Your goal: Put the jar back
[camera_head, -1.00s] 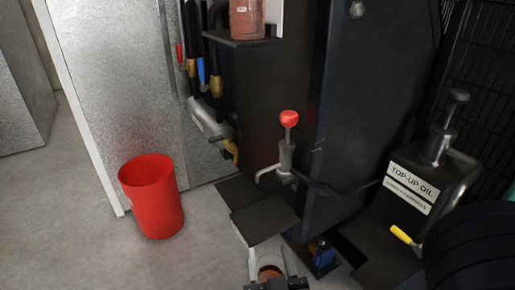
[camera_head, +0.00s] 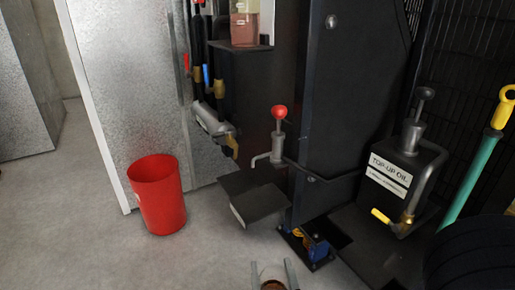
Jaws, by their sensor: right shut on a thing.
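My right gripper (camera_head: 273,274) is at the bottom edge of the head view, mostly cut off. Its two pale fingers stand either side of the jar (camera_head: 272,285), of which only a brown-orange round top part shows. The gripper is shut on it, over the floor in front of a small dark plate (camera_head: 252,200). The rest of the jar is below the picture. A clear container with reddish contents (camera_head: 244,30) stands on a dark shelf (camera_head: 240,53) at the top. My left gripper is not in view.
A red bin (camera_head: 158,195) stands on the floor at left. A red-knobbed pump (camera_head: 278,140) stands above the dark plate. A black top-up oil can (camera_head: 405,165), a green pole with yellow handle (camera_head: 472,180) and a black round thing (camera_head: 478,250) are at right.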

